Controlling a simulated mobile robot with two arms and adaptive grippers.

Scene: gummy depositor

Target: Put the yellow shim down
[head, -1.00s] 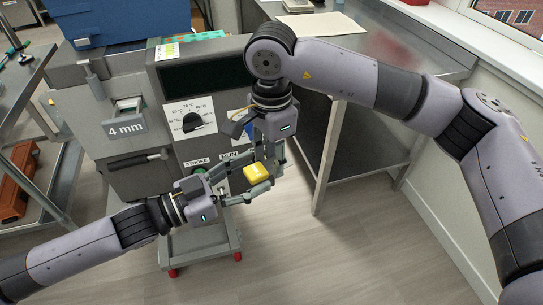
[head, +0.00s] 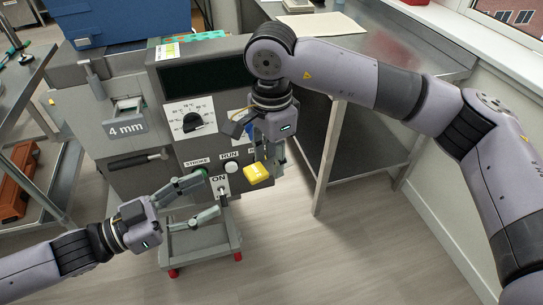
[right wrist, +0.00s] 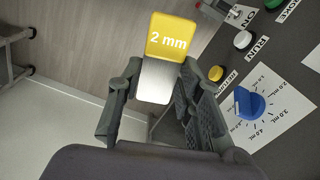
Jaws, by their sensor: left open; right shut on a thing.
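The yellow shim (head: 257,172) hangs in front of the depositor's panel, held by my right gripper (head: 268,155). In the right wrist view the shim (right wrist: 171,38) is a yellow block marked "2 mm" with a bare metal part below it, between the fingers of my right gripper (right wrist: 155,95). My left gripper (head: 193,203) is open and empty, lower and to the left of the shim, apart from it, in front of the depositor's lower front.
The grey depositor (head: 125,150) carries a "4 mm" label, a temperature dial (head: 191,119) and several buttons. A steel table (head: 420,60) stands behind on the right, with a pale board (head: 323,27) on it. A blue box (head: 120,20) stands at the back left. Floor at the right front is clear.

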